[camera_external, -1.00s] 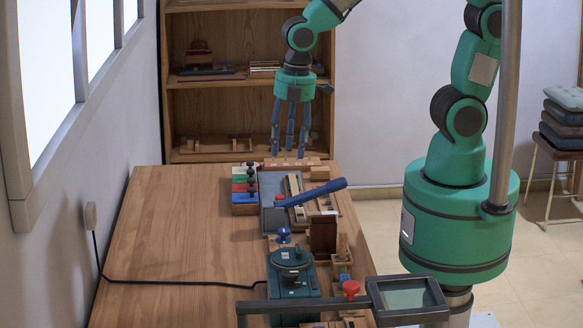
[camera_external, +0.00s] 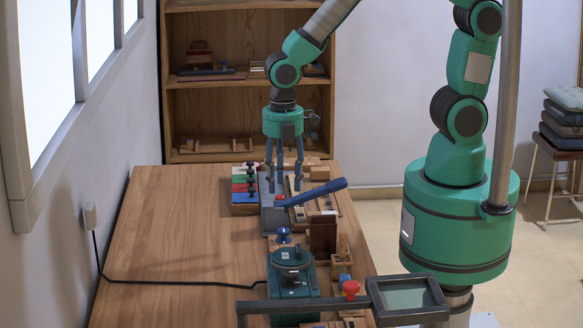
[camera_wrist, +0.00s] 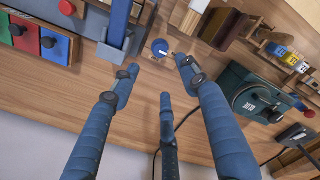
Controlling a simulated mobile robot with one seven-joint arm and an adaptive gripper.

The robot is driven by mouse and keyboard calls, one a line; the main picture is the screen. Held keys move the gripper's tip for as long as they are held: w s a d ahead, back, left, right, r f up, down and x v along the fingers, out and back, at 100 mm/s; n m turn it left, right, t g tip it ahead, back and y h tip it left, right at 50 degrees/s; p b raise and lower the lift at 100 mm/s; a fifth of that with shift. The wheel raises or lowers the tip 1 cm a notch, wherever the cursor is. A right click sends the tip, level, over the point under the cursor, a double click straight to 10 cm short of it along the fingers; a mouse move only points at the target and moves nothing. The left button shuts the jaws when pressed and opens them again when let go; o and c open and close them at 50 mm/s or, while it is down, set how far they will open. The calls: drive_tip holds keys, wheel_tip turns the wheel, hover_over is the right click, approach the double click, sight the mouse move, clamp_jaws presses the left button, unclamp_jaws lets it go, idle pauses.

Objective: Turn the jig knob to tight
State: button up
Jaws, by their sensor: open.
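A small blue knob (camera_external: 284,235) stands on the table between the grey fixture with the long blue lever (camera_external: 315,193) and the teal machine (camera_external: 290,272). In the wrist view the blue knob (camera_wrist: 160,47), with a pale label, shows just beyond my fingertips. A red knob (camera_external: 280,198) sits by the lever; it also shows at the wrist view's top left (camera_wrist: 67,7). I cannot tell for sure which is the jig knob, and no tight mark is readable. My three-fingered gripper (camera_external: 285,188) is open and empty, pointing down above the fixture; its fingers (camera_wrist: 160,75) are spread and apart from the blue knob.
Coloured blocks with dark knobs (camera_external: 244,186) stand left of the fixture. A brown wooden block (camera_external: 323,233) and a red mushroom knob (camera_external: 351,288) are on the right side. A black cable (camera_external: 180,282) crosses the table (camera_external: 160,240), whose left part is clear.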

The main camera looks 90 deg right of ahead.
sight(284, 229)
wheel_tip(284, 229, down, 13)
drive_tip(key=b, duration=0.3)
idle(0.5)
clamp_jaws()
